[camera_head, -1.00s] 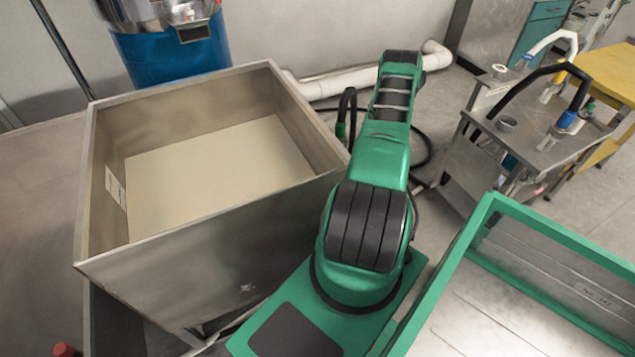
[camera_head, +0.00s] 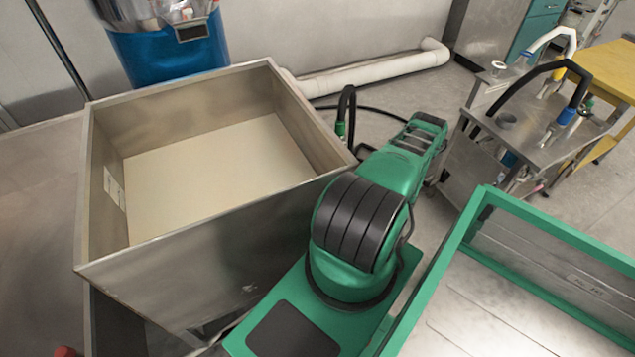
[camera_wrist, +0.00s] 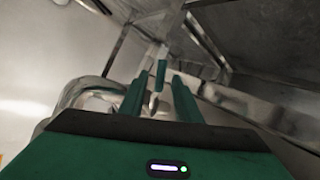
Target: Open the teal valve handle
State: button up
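The teal valve handle (camera_wrist: 160,72) shows in the wrist view as a small upright teal bar, just beyond and between my fingertips. A pale metal part stands close behind and below it. My gripper (camera_wrist: 159,79) is open, with its two green fingers apart on either side of the handle's line. I see no contact between the fingers and the handle. In the head view the gripper and the handle are both hidden.
A large steel hopper (camera_head: 185,268) with a pale floor stands left of my arm. A green-framed steel tray (camera_head: 465,235) is at lower right. A cart (camera_head: 545,150) stands at right, and a white pipe (camera_head: 370,78) lies along the wall. Steel panels surround the handle.

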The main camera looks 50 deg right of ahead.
jog(key=x, duration=0.6)
jog(key=shift+w, duration=0.15)
jog(key=shift+f, duration=0.1)
grip_shut()
